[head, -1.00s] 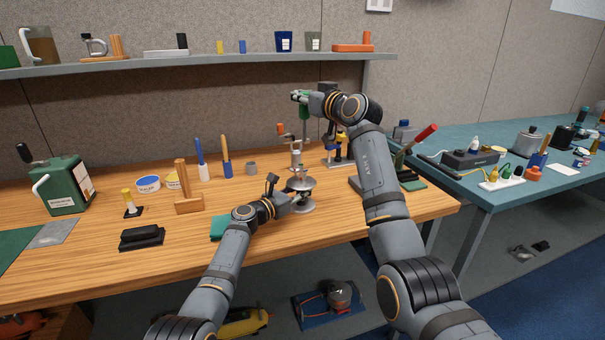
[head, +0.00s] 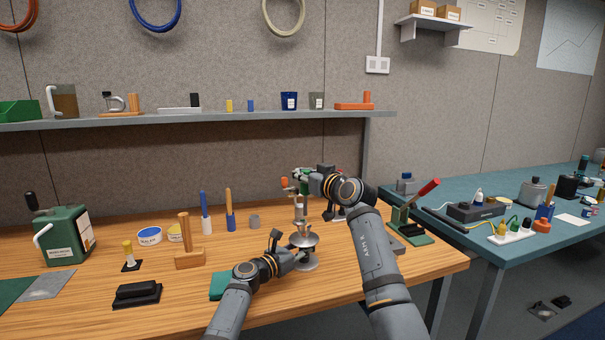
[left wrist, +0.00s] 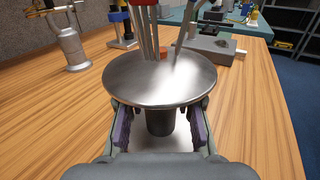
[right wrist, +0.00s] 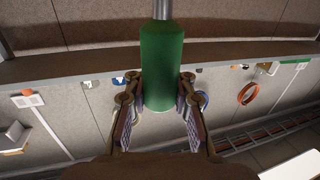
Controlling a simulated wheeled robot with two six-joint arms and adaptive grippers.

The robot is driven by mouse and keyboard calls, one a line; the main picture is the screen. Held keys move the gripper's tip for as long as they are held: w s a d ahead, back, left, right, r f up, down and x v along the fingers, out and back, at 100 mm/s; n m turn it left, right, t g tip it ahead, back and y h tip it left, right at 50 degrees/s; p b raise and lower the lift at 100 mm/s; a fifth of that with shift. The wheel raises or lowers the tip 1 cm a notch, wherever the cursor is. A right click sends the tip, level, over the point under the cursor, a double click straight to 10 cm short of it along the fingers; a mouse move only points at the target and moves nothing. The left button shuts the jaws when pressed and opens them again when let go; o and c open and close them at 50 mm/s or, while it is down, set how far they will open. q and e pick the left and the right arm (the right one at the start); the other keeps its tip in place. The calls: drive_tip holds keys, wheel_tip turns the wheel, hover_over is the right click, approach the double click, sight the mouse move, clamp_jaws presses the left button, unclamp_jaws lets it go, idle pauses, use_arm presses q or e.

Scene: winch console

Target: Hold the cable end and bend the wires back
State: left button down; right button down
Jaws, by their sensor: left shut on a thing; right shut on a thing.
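A shiny metal dish on a narrow stem, seemingly the cable end (head: 303,240), stands over the front of the wooden bench. In the left wrist view its wide round top (left wrist: 160,85) has several grey wires (left wrist: 148,35) rising from it, with a red piece at the upper edge. My left gripper (head: 290,256) is shut on the stem (left wrist: 160,122) under the dish. My right gripper (head: 306,178) is above the dish, shut on a green handle (right wrist: 162,65) with a grey metal rod. The rod's far end is out of the right wrist view.
A red-handled lever tool (head: 428,190) stands to the right. A wooden block with a peg (head: 189,258) and a black pad (head: 137,294) lie left. Bench front is mostly clear.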

drive_tip(key=shift+f, duration=0.2)
wheel_tip(320, 180, down, 4)
drive_tip(key=shift+f, duration=0.1)
idle(0.8)
drive_tip(key=shift+a, duration=0.15)
drive_tip(key=shift+s+a, duration=0.25)
drive_tip(key=shift+a, duration=0.25)
drive_tip(key=shift+s+a, duration=0.2)
drive_tip(key=shift+a, duration=0.3)
drive_tip(key=shift+s+a+f, duration=0.1)
drive_tip(key=shift+s+a, duration=0.1)
drive_tip(key=shift+a, duration=0.3)
drive_tip(key=shift+s+a+f, duration=0.1)
drive_tip(key=shift+s+a, duration=0.05)
drive_tip(key=shift+a, duration=0.3)
drive_tip(key=shift+s+a+f, duration=0.25)
drive_tip(key=shift+s+f, duration=0.05)
drive_tip(key=shift+f, duration=0.2)
idle(0.3)
